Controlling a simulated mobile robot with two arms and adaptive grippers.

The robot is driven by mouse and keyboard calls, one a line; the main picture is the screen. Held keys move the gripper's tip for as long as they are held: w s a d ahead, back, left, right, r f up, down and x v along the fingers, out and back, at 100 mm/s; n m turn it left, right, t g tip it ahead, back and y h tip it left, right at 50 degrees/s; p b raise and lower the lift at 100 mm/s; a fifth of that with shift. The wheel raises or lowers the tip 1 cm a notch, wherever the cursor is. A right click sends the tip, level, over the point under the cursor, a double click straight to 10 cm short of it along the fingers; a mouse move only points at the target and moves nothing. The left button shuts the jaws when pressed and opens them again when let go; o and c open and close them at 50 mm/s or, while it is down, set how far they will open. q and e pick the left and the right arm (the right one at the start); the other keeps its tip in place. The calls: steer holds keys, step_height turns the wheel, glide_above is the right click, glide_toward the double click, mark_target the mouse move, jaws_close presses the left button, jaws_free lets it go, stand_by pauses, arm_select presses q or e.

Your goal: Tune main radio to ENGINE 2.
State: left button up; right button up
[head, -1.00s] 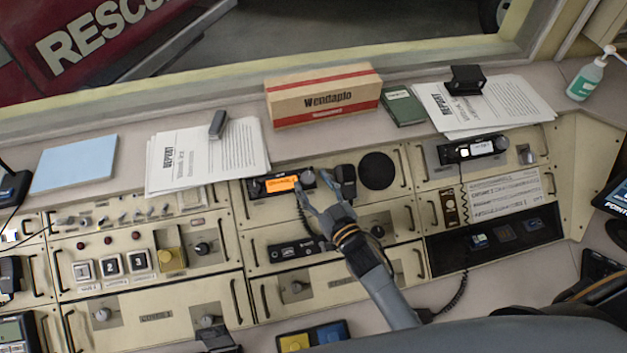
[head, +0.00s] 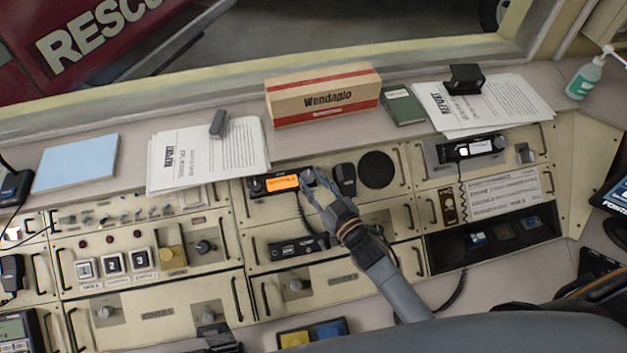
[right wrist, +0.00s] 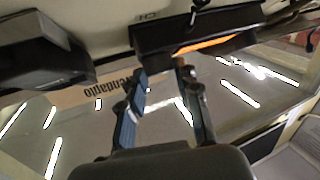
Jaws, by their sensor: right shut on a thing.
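The main radio (head: 268,186) is a dark unit with a lit orange display (head: 283,183), set in the beige console near the middle. Its lettering is too small to read surely. A round knob (head: 308,176) sits at the radio's right end. My right gripper (head: 312,186) is at this knob, its fingers shut on it and partly covering it. In the right wrist view the two fingers (right wrist: 162,72) reach toward the dark radio body (right wrist: 150,38) and its orange display strip (right wrist: 205,43). My left gripper is not in view.
A handheld microphone (head: 345,180) and a round speaker grille (head: 377,170) sit just right of the knob. Below is another dark panel unit (head: 295,248). A second radio (head: 470,148) is at the right. Papers (head: 205,155) and a carton (head: 325,95) lie on the ledge behind.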

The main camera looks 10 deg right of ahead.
steer(key=n+g+y+p, duration=0.1)
steer(key=n, duration=0.1)
steer(key=n+g+y+p, duration=0.1)
steer(key=y, duration=0.1)
steer(key=shift+w+d+r+n, duration=0.15)
steer(key=shift+d+r+n, duration=0.05)
steer(key=shift+d+n, duration=0.2)
steer(key=shift+w+n+g+y+p, duration=0.15)
steer(key=shift+n+g+y+p, duration=0.35)
steer(key=shift+n+g+y, duration=0.9)
steer(key=shift+n, duration=0.6)
steer(key=o, duration=1.1)
steer(key=shift+o, duration=0.2)
steer(key=v, duration=1.2)
steer(key=shift+r, duration=0.3)
